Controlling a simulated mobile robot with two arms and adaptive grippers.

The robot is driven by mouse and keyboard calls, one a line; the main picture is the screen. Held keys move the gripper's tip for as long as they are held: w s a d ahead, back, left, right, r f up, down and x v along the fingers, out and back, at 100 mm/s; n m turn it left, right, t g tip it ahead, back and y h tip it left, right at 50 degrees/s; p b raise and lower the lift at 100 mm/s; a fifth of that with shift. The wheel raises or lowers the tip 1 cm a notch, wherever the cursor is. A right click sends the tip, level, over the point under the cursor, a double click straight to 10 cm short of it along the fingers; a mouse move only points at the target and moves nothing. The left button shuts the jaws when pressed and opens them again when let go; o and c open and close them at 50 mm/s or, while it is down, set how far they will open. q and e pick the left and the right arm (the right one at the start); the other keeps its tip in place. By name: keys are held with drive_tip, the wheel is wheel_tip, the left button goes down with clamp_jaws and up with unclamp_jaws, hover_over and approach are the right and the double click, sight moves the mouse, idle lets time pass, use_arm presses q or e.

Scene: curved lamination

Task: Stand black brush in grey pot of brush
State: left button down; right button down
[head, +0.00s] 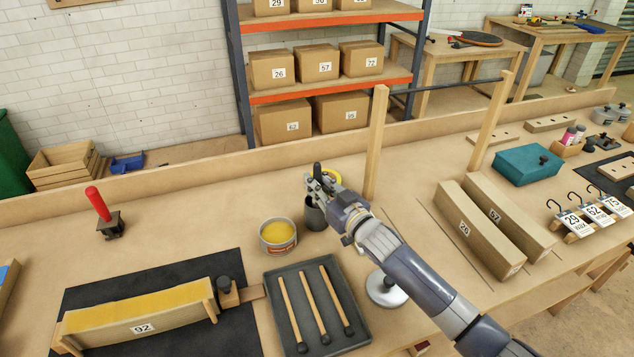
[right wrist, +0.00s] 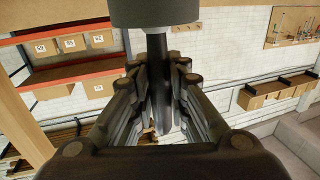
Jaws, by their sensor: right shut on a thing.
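My right gripper (head: 320,186) is shut on the black brush (head: 317,169), whose dark end sticks up above the fingers. The brush stands about upright. The grey pot (head: 315,217) is on the bench directly below my fingers, partly covered by the gripper. In the right wrist view the dark shaft of the brush (right wrist: 158,75) runs between the fingers to the rim of a grey cylinder (right wrist: 155,12), which looks like the pot. I cannot tell how deep the brush reaches into it. My left gripper is not in view.
A tin of yellow glue (head: 278,237) stands just left of the pot. A dark tray (head: 357,337) with three wooden-handled brushes lies in front.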

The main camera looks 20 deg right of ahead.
sight(318, 163)
drive_tip(key=c, duration=1.2)
unclamp_jaws()
drive_tip(key=shift+o, duration=0.2)
wheel_tip(318, 163, up, 7)
drive_tip(key=p, duration=0.7)
drive_tip(key=shift+r, duration=0.1)
drive_tip(key=shift+f, duration=0.2)
